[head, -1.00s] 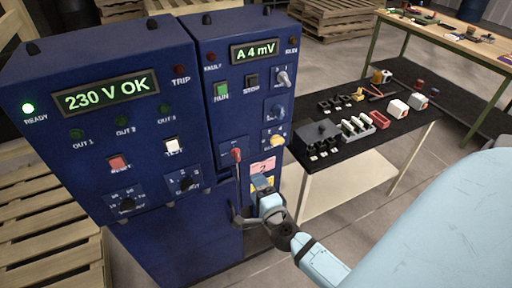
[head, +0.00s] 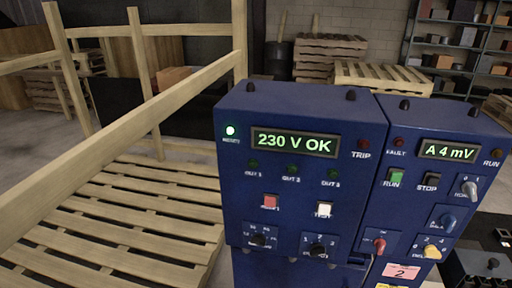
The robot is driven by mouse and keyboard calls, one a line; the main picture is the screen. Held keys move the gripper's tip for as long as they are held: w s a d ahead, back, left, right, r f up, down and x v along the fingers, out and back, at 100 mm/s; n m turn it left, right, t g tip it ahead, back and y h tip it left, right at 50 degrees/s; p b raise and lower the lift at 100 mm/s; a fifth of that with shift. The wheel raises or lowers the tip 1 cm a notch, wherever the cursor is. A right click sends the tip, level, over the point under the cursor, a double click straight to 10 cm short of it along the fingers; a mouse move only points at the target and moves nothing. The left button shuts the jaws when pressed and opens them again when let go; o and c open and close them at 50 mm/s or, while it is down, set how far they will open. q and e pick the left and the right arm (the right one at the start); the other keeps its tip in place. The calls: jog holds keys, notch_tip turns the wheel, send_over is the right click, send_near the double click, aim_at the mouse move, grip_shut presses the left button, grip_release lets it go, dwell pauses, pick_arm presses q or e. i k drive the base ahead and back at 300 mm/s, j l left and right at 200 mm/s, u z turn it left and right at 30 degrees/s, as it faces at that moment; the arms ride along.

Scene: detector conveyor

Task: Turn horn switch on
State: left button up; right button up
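Two joined blue cabinets fill the right half of the head view. The right cabinet (head: 413,178) has a display reading "A 4 mV", a green RUN button (head: 395,178) and a black STOP button (head: 429,181). I cannot read which of these is the horn switch. Neither of my grippers shows.
The left cabinet (head: 235,185) shows "230 V OK", a lit green lamp, red and white buttons and two black knobs. A pallet (head: 120,215) and wooden rails (head: 130,145) stand to its left. A black table top (head: 490,229) shows at the right edge.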

aim_at(469, 188)
jog(key=z, duration=1.4)
